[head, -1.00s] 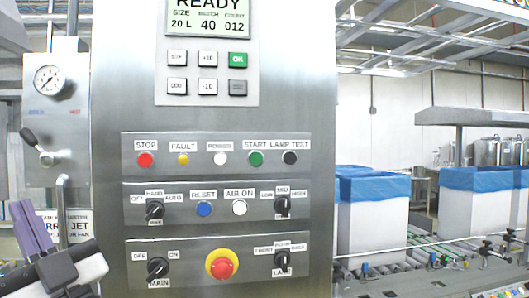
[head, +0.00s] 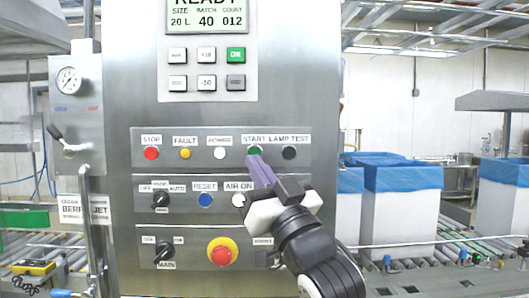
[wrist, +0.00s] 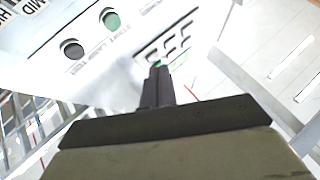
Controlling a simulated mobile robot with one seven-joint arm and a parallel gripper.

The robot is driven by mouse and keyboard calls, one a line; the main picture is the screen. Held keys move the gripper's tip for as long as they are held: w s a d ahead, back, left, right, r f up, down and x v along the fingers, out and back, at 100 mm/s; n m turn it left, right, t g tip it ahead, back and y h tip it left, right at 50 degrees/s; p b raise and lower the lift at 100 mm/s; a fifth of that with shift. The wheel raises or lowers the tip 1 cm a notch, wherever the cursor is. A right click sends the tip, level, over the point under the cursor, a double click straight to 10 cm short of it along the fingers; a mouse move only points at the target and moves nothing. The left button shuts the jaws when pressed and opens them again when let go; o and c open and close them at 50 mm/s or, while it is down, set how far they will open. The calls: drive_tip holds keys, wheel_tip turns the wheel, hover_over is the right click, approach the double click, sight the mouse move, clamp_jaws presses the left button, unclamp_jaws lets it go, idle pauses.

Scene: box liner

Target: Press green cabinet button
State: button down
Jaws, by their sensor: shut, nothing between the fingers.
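The green START button (head: 255,149) is round and sits in the upper button row of the steel cabinet (head: 110,130). My gripper (head: 256,160) is shut and empty, its purple-grey fingers pointing up toward the panel. In the head view the fingertips overlap the button's lower edge. In the wrist view the fingertips (wrist: 158,70) appear apart from a round green button (wrist: 112,20), over the keypad area with a small green patch at the tips. I cannot tell how far they are from the panel. A second green one, a square OK key (head: 236,54), sits on the keypad.
A black LAMP TEST button (head: 289,152) is close right of START, and a white POWER button (head: 220,153) is left. A white AIR ON button (head: 238,200) and red emergency stop (head: 222,251) lie below. Blue-lined white boxes (head: 403,205) stand on a conveyor at right.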

drive_tip(key=shift+a, duration=0.1)
drive_tip(key=w, duration=0.8)
drive_tip(key=shift+w, duration=0.4)
drive_tip(key=shift+w, duration=0.1)
idle(1.8)
drive_tip(key=shift+w, duration=0.3)
